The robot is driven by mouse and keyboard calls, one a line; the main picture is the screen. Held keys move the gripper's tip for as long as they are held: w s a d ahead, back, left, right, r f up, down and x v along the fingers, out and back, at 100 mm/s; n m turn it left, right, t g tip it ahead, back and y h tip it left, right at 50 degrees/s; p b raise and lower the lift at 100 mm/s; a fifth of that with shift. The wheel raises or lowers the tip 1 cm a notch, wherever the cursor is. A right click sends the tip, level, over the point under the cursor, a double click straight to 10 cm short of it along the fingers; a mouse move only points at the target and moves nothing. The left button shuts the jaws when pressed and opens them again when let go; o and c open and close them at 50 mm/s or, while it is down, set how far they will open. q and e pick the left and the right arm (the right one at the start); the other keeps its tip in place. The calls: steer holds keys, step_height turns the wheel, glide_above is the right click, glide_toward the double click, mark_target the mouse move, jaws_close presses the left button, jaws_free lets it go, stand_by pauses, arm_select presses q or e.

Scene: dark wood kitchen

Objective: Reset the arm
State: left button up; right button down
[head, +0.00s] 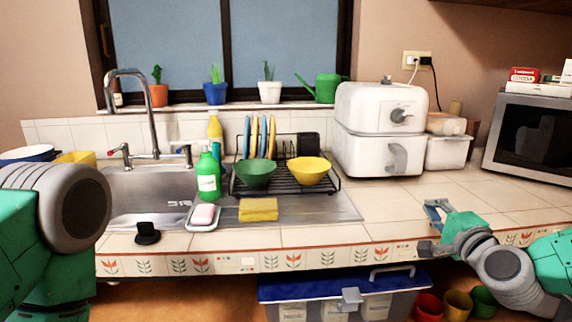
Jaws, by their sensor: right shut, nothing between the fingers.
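My right gripper (434,229) is at the right, in front of and over the front edge of the tiled counter. It is shut with nothing held, and its fingers point left. My right arm comes in from the right edge. My left arm shows as a large green and grey link at the left edge. Its gripper is not in view.
The counter (400,207) holds a sink (150,190), a green soap bottle (208,178), a yellow sponge (258,210), a dish rack (335,185) with bowls, and a white air fryer (378,130). A microwave (530,135) stands right. A blue-lidded box (340,290) sits below.

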steer(key=a+f, duration=0.1)
steer(key=f, duration=0.1)
steer(key=s+a+f+n+g, duration=0.1)
steer(key=f, duration=0.1)
steer(key=a+f+n+g+y, duration=0.1)
steer(key=a+f, duration=0.1)
steer(key=shift+s+f, duration=0.15)
steer(key=shift+s, duration=0.2)
steer(key=s+a+f+n+g+y, duration=0.1)
steer(key=s+a+f+n+g, duration=0.25)
steer(key=s+f, duration=0.45)
steer(key=s+a+f+n+g, duration=0.35)
steer(key=s+f, duration=0.35)
steer(key=f, duration=0.4)
steer(key=s+d+f+n+g+h, duration=0.1)
steer(key=s+d+f+n+g, duration=0.1)
steer(key=s, duration=0.6)
steer(key=s+d+f+n+g+h, duration=0.1)
steer(key=s+d+f+n+g, duration=0.2)
steer(key=s, duration=0.5)
steer(key=s+d+f+n+g+h, duration=0.1)
steer(key=s+d+f+n+g, duration=0.2)
steer(key=s+f, duration=0.2)
steer(key=s, duration=0.2)
steer(key=shift+s+n+h, duration=0.3)
steer(key=shift+s, duration=0.1)
